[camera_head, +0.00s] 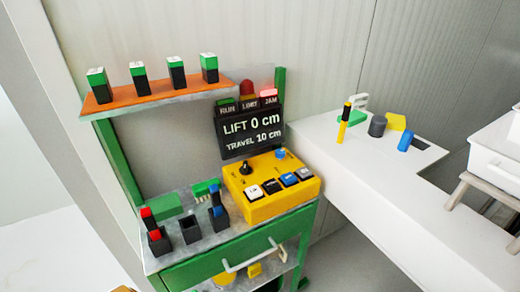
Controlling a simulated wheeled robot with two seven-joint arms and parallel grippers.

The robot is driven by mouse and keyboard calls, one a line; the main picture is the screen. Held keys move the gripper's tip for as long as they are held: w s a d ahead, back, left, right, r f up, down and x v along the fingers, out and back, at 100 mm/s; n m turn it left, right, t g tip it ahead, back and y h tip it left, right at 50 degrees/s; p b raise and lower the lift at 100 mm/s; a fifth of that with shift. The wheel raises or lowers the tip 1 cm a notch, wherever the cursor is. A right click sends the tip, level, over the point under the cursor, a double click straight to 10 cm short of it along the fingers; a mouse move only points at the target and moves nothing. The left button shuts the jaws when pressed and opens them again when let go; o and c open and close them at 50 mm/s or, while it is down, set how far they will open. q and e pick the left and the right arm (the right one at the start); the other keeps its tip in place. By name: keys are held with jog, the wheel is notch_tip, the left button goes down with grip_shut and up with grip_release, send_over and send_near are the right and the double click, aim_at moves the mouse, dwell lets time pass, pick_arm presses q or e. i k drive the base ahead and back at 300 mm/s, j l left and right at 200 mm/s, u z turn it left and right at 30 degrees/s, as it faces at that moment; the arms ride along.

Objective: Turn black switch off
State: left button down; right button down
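A yellow control box (272,198) sits on the green workbench. A black switch (245,168) stands up from the back left of its top, with a small light mark beside it. Whether it is on or off is too small to tell. A blue switch (281,154) stands at the back right of the box. Along the front is a row of several buttons: a white one (254,192), a black one (271,187), a blue one (288,179) and another white one (304,173). Neither of my grippers is in view.
A black display (248,132) behind the box reads "LIFT 0 cm" and "TRAVEL 10 cm". Black holders with red (155,235) and blue (216,210) parts stand left of the box. A shelf (150,95) holds several green-topped blocks. A white table (365,165) is at right.

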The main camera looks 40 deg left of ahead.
aim_at(245, 170)
jog(key=u, duration=1.25)
